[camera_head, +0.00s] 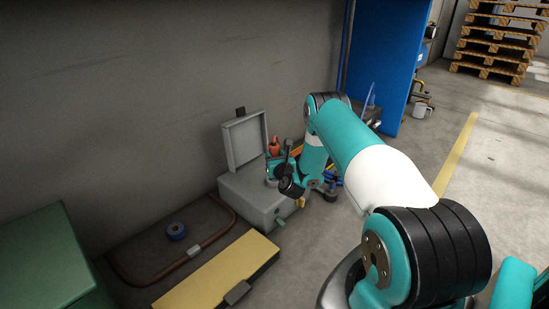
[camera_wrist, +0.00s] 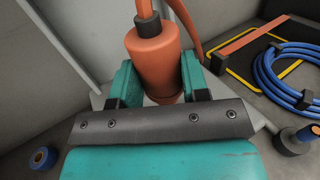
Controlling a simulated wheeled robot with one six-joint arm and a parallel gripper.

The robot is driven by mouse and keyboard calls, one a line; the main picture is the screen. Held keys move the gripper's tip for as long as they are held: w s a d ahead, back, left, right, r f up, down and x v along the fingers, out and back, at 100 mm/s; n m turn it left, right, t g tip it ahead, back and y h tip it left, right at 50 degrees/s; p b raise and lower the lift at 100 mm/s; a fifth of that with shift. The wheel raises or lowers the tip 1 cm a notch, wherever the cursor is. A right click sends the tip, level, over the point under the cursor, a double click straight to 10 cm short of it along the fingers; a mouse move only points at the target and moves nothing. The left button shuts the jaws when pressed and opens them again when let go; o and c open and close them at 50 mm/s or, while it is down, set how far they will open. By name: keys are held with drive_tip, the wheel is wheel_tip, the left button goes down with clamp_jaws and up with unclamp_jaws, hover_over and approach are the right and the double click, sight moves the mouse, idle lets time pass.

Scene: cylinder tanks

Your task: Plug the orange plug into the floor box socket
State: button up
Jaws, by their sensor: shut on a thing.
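The orange plug (camera_wrist: 155,62) is upright between the two teal fingers of my gripper (camera_wrist: 158,78) in the wrist view. A dark collar and an orange cable (camera_wrist: 145,8) rise from its top. In the head view the plug (camera_head: 274,146) shows above my gripper (camera_head: 276,165), over the grey floor box (camera_head: 250,205) with its lid (camera_head: 245,141) standing open toward the wall. The gripper is shut on the plug. The socket is hidden behind the plug and gripper, so I cannot tell whether the plug's lower end touches it.
A blue tape roll (camera_head: 176,230) lies inside a bent copper-coloured pipe (camera_head: 140,284) on the floor. A yellow-topped case (camera_head: 215,280) and a green box (camera_head: 45,260) stand nearer. A blue cable coil (camera_wrist: 285,72) lies right of the box. Open floor extends right.

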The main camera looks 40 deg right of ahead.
drive_tip(key=shift+f+b, duration=2)
drive_tip(key=shift+f, duration=0.95)
drive_tip(key=shift+f+b, duration=1)
drive_tip(key=shift+f, duration=0.35)
drive_tip(key=o, duration=1.1)
drive_tip(key=shift+c, duration=0.2)
